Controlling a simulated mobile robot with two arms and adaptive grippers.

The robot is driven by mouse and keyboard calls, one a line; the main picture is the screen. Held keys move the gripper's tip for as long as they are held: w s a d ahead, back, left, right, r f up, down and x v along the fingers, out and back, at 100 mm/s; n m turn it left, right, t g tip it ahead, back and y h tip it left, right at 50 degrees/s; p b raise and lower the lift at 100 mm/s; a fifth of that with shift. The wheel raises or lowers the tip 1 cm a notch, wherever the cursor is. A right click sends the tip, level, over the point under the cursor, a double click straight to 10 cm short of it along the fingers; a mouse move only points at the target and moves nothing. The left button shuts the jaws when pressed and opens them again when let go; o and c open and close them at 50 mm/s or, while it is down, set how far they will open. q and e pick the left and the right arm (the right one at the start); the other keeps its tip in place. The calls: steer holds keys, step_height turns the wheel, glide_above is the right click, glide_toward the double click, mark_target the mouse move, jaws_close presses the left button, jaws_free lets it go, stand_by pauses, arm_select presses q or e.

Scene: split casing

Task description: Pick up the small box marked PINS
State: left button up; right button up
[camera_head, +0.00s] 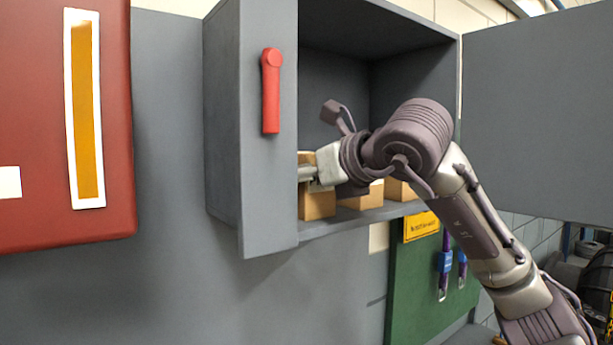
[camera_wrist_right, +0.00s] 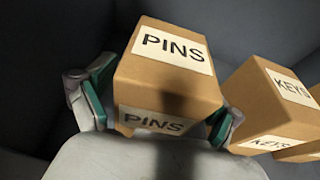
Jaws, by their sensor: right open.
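The small brown box marked PINS (camera_wrist_right: 165,85) stands in front of my right gripper in the right wrist view, with white labels on its top and front. My right gripper (camera_wrist_right: 158,112) is open, with one finger on each side of the box. I cannot tell whether the fingers touch it. In the head view my right gripper (camera_head: 316,170) reaches into the grey wall cabinet at the leftmost box (camera_head: 317,205) and hides part of it. My left gripper is not in view.
A box marked KEYS (camera_wrist_right: 272,105) stands close to the right of the PINS box. The cabinet (camera_head: 225,130) has a left side wall with a red handle (camera_head: 271,92) and an open door (camera_head: 540,110) at right. A red case (camera_head: 30,120) hangs at far left.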

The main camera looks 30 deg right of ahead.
steer(key=shift+s, duration=0.15)
steer(key=c, duration=1.3)
steer(key=shift+r, duration=0.1)
steer(key=shift+c, duration=1.1)
steer(key=shift+r, duration=0.1)
